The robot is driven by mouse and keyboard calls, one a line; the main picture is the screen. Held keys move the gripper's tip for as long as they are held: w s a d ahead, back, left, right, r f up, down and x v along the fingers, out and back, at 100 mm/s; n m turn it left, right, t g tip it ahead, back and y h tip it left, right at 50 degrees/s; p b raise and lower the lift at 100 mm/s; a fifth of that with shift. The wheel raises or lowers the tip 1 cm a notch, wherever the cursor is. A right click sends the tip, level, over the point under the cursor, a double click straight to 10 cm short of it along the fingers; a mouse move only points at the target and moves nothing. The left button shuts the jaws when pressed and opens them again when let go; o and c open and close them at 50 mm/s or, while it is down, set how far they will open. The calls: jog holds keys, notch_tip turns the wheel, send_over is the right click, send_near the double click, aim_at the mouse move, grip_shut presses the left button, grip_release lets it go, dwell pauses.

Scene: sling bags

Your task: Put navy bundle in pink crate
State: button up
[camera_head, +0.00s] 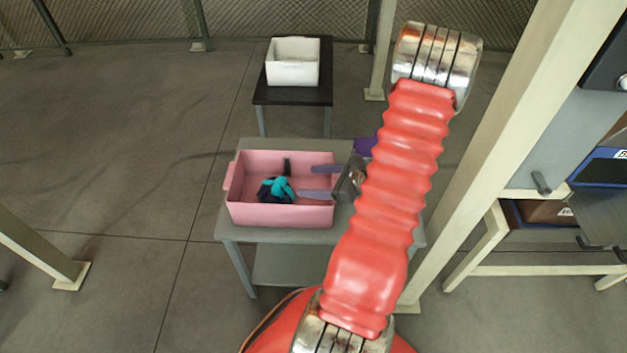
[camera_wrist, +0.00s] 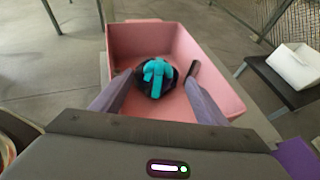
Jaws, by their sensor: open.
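The navy bundle (camera_head: 265,192) with a teal strap lies inside the pink crate (camera_head: 238,212), on its floor. In the wrist view the bundle (camera_wrist: 143,86) shows as a dark round shape with teal on top, within the pink crate (camera_wrist: 122,40). My gripper (camera_head: 305,181) is open above the right part of the crate, its two grey-purple fingers pointing left toward the bundle. In the wrist view my gripper (camera_wrist: 158,80) has its fingers spread on either side of the bundle. I cannot tell whether either finger touches it.
A dark strip (camera_head: 287,165) stands in the crate near its back wall. A purple item (camera_head: 364,147) is beside the crate on the grey table (camera_head: 240,235). A white crate (camera_head: 293,70) stands on a black table behind. A cream post (camera_head: 470,180) rises at right.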

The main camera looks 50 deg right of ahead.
dwell(0.3)
jog(key=w+a+r+n+g+y, duration=0.2)
jog(key=a+r+n+g, duration=0.2)
jog(key=a+r+n, duration=0.55)
jog(key=w+a+r+n+g+y, duration=0.1)
jog(key=a+r+n+g, duration=0.5)
jog(key=a, duration=0.7)
jog(key=s+a+r+n+t+h, duration=0.1)
jog(key=s+a+r+n+h, duration=0.2)
jog(key=a+r+n, duration=0.3)
jog(key=s+a+r+n+t+h, duration=0.2)
jog(key=s+a+r+n, duration=0.3)
jog(key=n, duration=0.6)
notch_tip(320, 180, up, 2)
jog(key=shift+s+a+h, duration=0.4)
jog(key=shift+s+h, duration=0.2)
jog(key=shift+h, duration=0.2)
jog(key=shift+c, duration=0.7)
